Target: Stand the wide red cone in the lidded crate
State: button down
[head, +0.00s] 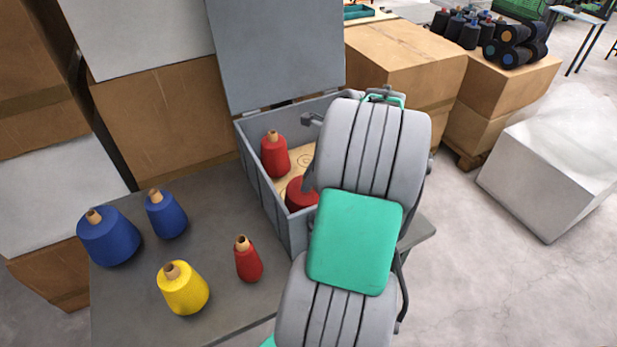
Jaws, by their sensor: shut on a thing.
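The lidded crate (267,207) is a grey box at the back of the table, with its lid (278,50) raised. The wide red cone (298,195) is inside the crate, at its near part; its top and right side are hidden by my arm. My gripper (310,178) is mostly hidden behind my arm, with a grey part showing at this cone, and it is shut on the cone. I cannot tell whether the cone's base touches the crate floor.
A narrower red cone (274,155) stands in the crate, left of a ring-marked floor spot (304,160). On the table (215,220) stand two blue cones (108,240) (165,217), a yellow cone (183,290) and a slim red cone (248,262). Cardboard boxes (405,55) stand behind.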

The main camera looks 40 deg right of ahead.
jog(key=shift+f, duration=0.2)
jog(key=c, duration=1)
grip_release()
jog(key=shift+f, duration=0.15)
jog(key=p+v, duration=0.1)
jog(key=v, duration=0.7)
jog(key=shift+p, duration=0.4)
